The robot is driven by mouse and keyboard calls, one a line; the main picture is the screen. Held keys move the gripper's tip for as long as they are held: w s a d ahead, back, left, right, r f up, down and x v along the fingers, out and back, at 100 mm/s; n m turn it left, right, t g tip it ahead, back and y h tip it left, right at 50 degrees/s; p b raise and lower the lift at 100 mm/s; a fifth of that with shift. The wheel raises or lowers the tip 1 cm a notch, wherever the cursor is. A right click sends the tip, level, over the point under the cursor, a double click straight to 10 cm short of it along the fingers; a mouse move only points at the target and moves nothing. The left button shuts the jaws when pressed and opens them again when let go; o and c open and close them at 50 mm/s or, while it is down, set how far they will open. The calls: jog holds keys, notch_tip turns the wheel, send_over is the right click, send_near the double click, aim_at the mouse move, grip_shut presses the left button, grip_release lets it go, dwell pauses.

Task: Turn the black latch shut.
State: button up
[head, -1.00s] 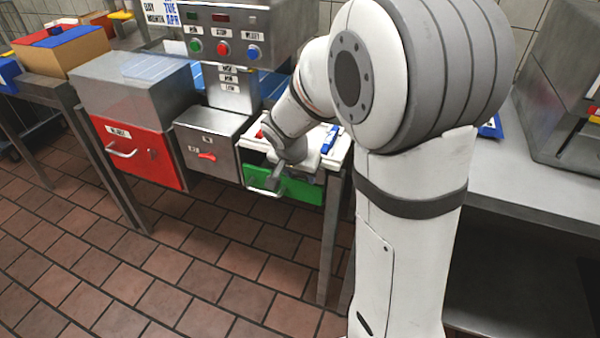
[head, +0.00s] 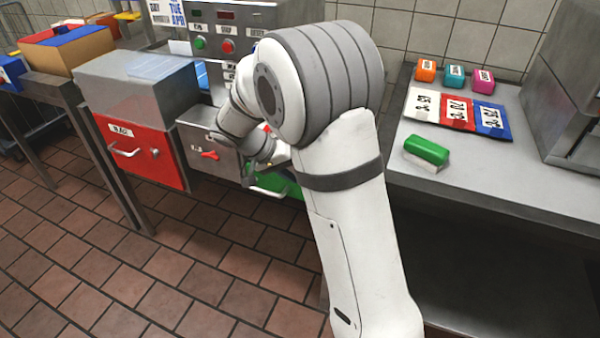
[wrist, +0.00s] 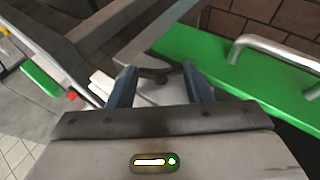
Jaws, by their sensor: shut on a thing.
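In the wrist view, my gripper (wrist: 159,69) has its two dark blue fingers on either side of a small dark piece that looks like the black latch (wrist: 157,76). The latch sits at the edge of a grey metal part, beside a green front panel (wrist: 232,72) with a metal bar handle (wrist: 275,52). How far the latch is turned cannot be told. In the head view, my arm hides most of the green panel (head: 279,188) and the latch.
A red-fronted box (head: 140,155) and a grey unit with a red lever (head: 209,155) stand left of my arm. A control panel (head: 225,45) rises behind. On the right counter (head: 520,190) lie a green-and-white block (head: 427,150), several small coloured blocks and labelled cards.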

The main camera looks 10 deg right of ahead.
jog(key=n+g+h, duration=0.1)
jog(key=h, duration=0.2)
jog(key=f+n+g+h, duration=0.1)
jog(key=h, duration=0.2)
jog(key=f+g+h+p, duration=0.1)
jog(key=h, duration=0.1)
jog(key=shift+w+a+n+g+h, duration=0.3)
jog(key=shift+a+n+h, duration=0.1)
dwell(0.4)
jog(key=o, duration=1)
jog(key=shift+p+v, duration=1.35)
jog(key=shift+v, duration=2.55)
